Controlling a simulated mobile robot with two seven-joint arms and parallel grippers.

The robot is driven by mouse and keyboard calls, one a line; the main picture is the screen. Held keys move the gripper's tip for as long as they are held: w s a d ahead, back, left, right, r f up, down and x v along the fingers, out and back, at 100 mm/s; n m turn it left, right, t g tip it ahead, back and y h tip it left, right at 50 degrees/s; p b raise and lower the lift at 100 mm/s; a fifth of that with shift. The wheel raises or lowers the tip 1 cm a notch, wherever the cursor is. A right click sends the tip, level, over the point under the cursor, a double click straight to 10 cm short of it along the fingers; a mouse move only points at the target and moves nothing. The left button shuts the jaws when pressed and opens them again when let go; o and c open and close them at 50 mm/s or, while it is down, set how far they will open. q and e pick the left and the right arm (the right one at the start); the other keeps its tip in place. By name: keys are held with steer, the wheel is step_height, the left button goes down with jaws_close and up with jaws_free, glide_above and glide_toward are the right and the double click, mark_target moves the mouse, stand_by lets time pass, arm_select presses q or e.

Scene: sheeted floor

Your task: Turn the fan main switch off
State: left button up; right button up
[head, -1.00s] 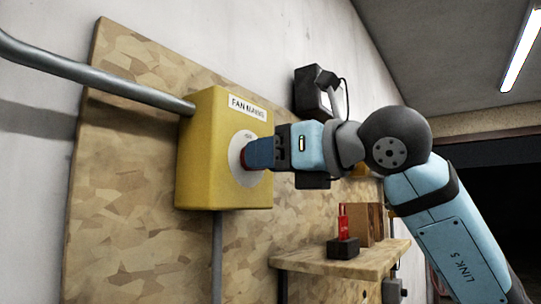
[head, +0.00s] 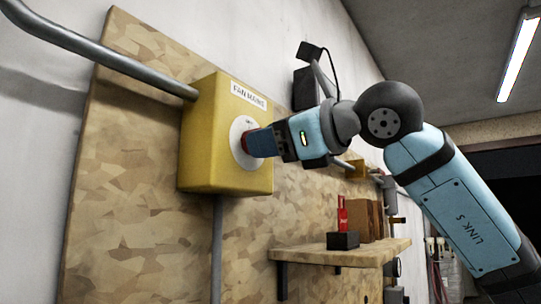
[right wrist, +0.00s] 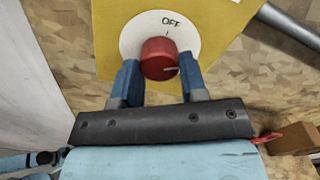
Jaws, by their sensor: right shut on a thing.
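A yellow box (head: 203,140) labelled "FAN MAINS" is fixed to a chipboard panel on the wall. Its front carries a round white dial (right wrist: 130,42) with "OFF" written at the top in the right wrist view, and a red knob (right wrist: 158,50) at its middle. A white line on the knob points to the right in that view, away from the "OFF" mark. My right gripper (head: 250,143) is shut on the knob, one blue finger on each side. In the head view the fingers hide the knob. My left gripper is not in view.
A metal conduit (head: 100,57) enters the box from the upper left and another (head: 217,250) runs down below it. A small wooden shelf (head: 345,254) to the lower right holds a black block with a red piece (head: 342,214). A dark wall device (head: 305,88) hangs behind my arm.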

steer(key=shift+n+b, duration=1.7)
steer(key=shift+n, duration=4.3)
steer(key=shift+r, duration=0.1)
steer(key=o, duration=0.9)
